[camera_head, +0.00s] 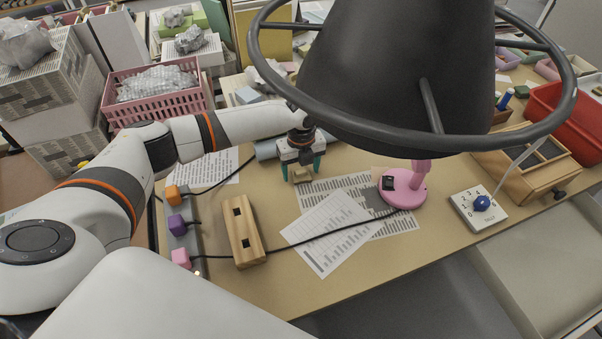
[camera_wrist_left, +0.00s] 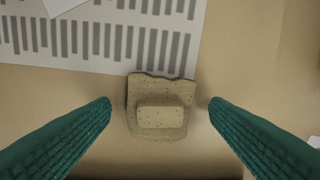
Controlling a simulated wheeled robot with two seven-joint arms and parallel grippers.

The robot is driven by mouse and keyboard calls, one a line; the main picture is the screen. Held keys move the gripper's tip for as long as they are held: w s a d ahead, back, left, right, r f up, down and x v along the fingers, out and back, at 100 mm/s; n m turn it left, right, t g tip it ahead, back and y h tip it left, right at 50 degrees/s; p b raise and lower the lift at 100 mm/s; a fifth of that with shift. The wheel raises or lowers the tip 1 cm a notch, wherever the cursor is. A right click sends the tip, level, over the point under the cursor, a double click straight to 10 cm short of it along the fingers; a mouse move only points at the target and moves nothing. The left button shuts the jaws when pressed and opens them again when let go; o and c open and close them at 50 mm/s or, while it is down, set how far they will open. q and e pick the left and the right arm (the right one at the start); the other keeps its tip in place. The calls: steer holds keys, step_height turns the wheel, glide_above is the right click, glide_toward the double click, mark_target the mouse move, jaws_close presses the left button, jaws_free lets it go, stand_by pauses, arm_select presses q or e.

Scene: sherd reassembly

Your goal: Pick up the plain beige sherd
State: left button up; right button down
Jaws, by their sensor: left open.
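The plain beige sherd (camera_wrist_left: 147,90) lies in the wrist view, speckled, with a wavy far edge and a paler raised block (camera_wrist_left: 160,117) on top. It lies beside a printed sheet, its far edge close to the paper. My left gripper (camera_wrist_left: 160,106) is open, with one teal finger on each side of the sherd and a gap on both sides. In the head view my left gripper (camera_head: 301,172) points down over the table, largely covering the sherd. My right gripper is not in view.
Printed sheets (camera_head: 327,232) lie right of the gripper. A pink lamp base (camera_head: 404,190) stands beyond them, its dark shade hiding much of the back. A wooden block with two slots (camera_head: 242,231) and a strip with coloured cubes (camera_head: 177,224) lie nearer. A black cable crosses the table.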

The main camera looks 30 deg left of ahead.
arm_select(q)
steer(key=shift+f, duration=0.1)
steer(key=shift+c, duration=0.3)
steer(key=c, duration=1)
